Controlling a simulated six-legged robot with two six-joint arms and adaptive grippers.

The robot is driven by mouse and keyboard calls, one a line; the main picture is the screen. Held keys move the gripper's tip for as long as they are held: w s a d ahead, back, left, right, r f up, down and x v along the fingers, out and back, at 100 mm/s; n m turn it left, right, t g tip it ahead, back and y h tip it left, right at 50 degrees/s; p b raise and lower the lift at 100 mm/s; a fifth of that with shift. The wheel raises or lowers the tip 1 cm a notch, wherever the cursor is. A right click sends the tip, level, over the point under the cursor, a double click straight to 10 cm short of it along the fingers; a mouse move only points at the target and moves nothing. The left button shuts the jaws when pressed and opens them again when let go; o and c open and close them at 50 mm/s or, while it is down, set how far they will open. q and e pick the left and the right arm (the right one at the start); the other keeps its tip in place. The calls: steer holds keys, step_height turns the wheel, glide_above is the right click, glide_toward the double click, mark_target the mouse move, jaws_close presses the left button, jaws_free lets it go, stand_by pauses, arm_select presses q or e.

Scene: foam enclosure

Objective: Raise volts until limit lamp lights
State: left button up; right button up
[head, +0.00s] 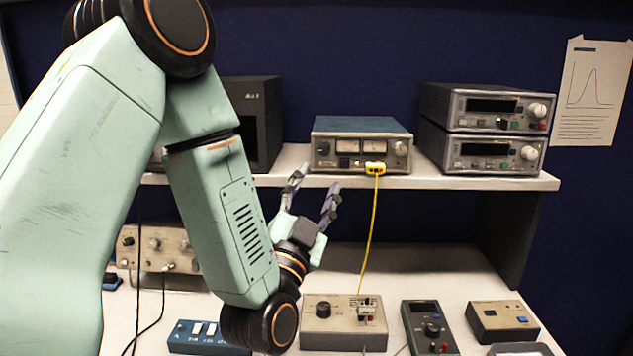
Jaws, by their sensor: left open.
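A blue-topped power supply (360,147) with two lit meters stands on the white shelf. It has a round knob (324,148) at its left and another knob (399,148) at its right. A yellow plug (375,168) sits at its lower front. Small yellowish spots show beside the plug; I cannot tell whether one is a lit limit lamp. My left gripper (318,181) is open and empty, fingers pointing up, in front of the shelf edge and below the supply's left side in the picture. It appears apart from the supply. My right gripper is not in view.
Two stacked instruments (492,108) stand at the shelf's right. A dark unit (263,105) is partly behind my left arm. A yellow cable (368,235) hangs to a beige box (325,335) on the lower bench. A handheld meter (428,327) and a small beige box (502,322) lie right of it.

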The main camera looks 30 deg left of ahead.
mark_target(324, 151)
arm_select(q)
steer(key=w+a+n+g+y+b, duration=0.1)
steer(key=w+n+y+b, duration=0.1)
steer(key=w+n, duration=0.1)
steer(key=w+a+r+n+g+y+b, duration=0.1)
steer(key=w+a+n+y+b, duration=0.1)
steer(key=w+n+b, duration=0.1)
steer(key=w+a+n+g+y+b, duration=0.1)
steer(key=w+n+b, duration=0.1)
steer(key=w+n, duration=0.1)
steer(key=shift+w+a+r+n+y, duration=0.3)
steer(key=shift+a+n+y, duration=0.1)
steer(key=shift+n, duration=0.4)
steer(key=shift+w+r, duration=0.25)
steer(key=shift+c, duration=0.2)
jaws_close()
